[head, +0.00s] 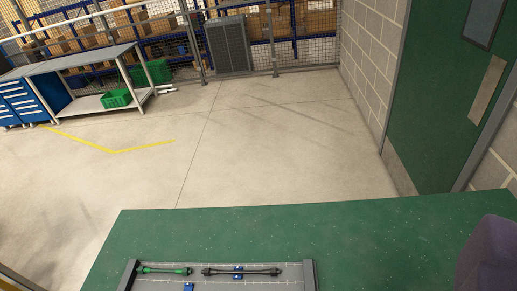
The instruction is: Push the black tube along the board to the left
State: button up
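The black tube (242,271) lies lengthwise, left to right, on the board (215,283) at the bottom of the head view. It has thicker ends and sits right of the board's middle. A green tube (165,269) lies in line with it to the left, with a small gap between them. The board's near part is cut off by the frame's lower edge. My gripper is not in view.
Dark end rails close the board at left (129,275) and right (309,275). Another blue piece (188,287) shows at the lower edge. A dark purple rounded object (490,255) stands at the right edge.

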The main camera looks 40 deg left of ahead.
aim_at(207, 271)
jog(key=k+l+u, duration=0.1)
jog(key=u, duration=0.3)
jog(key=k+u, duration=0.15)
jog(key=u, duration=0.2)
jog(key=k+l+u, duration=0.1)
jog(key=u, duration=0.3)
jog(key=k, duration=0.05)
